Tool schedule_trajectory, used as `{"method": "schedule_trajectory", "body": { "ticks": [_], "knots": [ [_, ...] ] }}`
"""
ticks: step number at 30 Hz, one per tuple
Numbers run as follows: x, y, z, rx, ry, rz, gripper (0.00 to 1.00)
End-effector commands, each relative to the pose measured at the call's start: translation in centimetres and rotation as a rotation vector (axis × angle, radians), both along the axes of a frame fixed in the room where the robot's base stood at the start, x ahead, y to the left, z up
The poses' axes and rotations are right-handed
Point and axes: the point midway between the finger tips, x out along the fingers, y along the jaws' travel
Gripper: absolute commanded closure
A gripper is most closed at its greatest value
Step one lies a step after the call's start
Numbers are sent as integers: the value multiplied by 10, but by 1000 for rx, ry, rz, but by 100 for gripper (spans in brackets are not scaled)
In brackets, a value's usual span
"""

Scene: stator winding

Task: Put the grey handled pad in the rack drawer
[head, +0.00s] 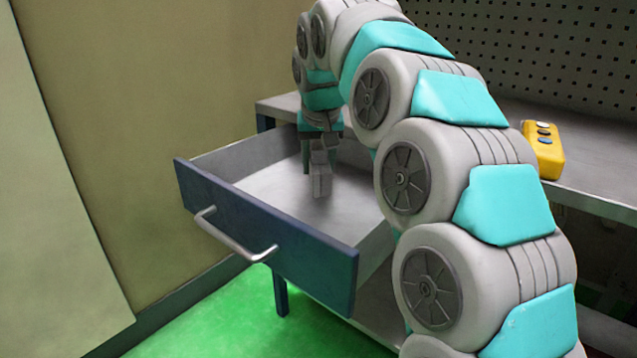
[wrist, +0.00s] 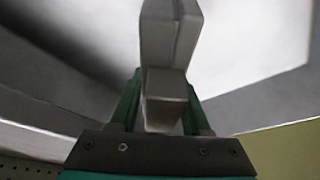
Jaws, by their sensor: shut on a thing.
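The rack drawer (head: 265,262) is pulled open, with a blue front, a silver bar handle and a grey inside. My gripper (head: 320,160) points down over the open drawer. It is shut on the grey handled pad (head: 321,181). In the wrist view the pad (wrist: 168,40) extends from between the green fingers of my gripper (wrist: 160,105), with the pale drawer inside behind it. The pad appears within the drawer's outline. I cannot tell whether its lower end touches the drawer floor. The fingers partly hide the pad's gripped part.
A yellow control box (head: 543,150) with buttons lies on the grey bench top (head: 590,180) at the right. A perforated panel (head: 540,50) stands behind it. A beige wall (head: 140,130) is left of the drawer. The green floor (head: 250,325) is clear in front.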

Motion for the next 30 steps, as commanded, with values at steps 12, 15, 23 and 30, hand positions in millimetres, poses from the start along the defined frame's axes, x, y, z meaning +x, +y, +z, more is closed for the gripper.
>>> {"method": "schedule_trajectory", "body": {
  "ticks": [12,15,23,30],
  "knots": [
    [-1,0,-26,-2,1,2,100],
    [-2,0,-38,-2,3,2,100],
    [0,0,-43,0,-2,1,100],
    [0,0,-48,-1,-1,1,100]
  ]
}}
